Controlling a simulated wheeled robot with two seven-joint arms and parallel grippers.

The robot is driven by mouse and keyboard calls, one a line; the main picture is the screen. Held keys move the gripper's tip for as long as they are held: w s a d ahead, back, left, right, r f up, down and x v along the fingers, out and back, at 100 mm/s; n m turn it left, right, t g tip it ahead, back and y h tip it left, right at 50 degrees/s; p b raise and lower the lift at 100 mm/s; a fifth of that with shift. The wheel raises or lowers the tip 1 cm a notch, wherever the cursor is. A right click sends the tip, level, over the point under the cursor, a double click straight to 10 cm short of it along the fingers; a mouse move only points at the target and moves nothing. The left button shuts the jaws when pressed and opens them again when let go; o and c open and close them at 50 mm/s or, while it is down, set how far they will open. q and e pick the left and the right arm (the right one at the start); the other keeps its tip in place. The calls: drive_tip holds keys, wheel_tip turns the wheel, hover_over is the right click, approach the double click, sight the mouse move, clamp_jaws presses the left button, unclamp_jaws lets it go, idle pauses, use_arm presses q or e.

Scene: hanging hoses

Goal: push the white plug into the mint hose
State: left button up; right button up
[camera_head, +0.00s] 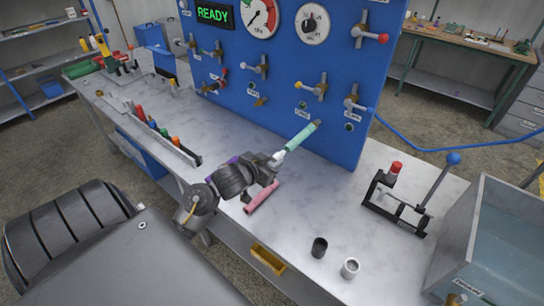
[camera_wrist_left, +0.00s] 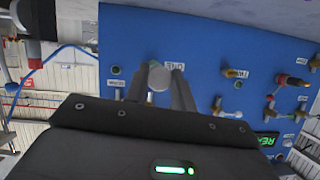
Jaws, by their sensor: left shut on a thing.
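The mint hose (camera_head: 301,137) sticks out from the blue panel, its near end pointing down and left. The white plug (camera_head: 279,156) is at that near end, in line with the hose. I cannot tell how far it sits inside. My left gripper (camera_head: 273,162) is shut on the white plug from the near side. In the left wrist view, the pale round back of the plug (camera_wrist_left: 159,78) shows between the two dark fingers of the left gripper (camera_wrist_left: 160,88), in front of the panel. My right gripper is not in view.
A pink hose (camera_head: 261,197) lies on the bench below my left gripper, and a purple piece (camera_head: 233,160) is partly hidden behind it. A black cup (camera_head: 319,247), a white cup (camera_head: 350,268), a lever press (camera_head: 400,205) and a grey bin (camera_head: 500,235) stand to the right.

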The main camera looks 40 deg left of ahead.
sight(274, 158)
use_arm(q)
drive_tip(key=shift+w, duration=0.45)
idle(0.6)
drive_tip(key=shift+p, duration=0.7)
idle(0.4)
drive_tip(key=shift+w, duration=0.45)
idle(0.6)
drive_tip(key=shift+p, duration=0.5)
drive_tip(key=shift+w+a+p, duration=0.1)
drive_tip(key=shift+w+p, duration=0.25)
drive_tip(key=shift+w, duration=0.5)
idle(1.1)
drive_tip(key=o, duration=1)
drive_tip(key=shift+w, duration=0.1)
drive_tip(key=shift+o, duration=0.2)
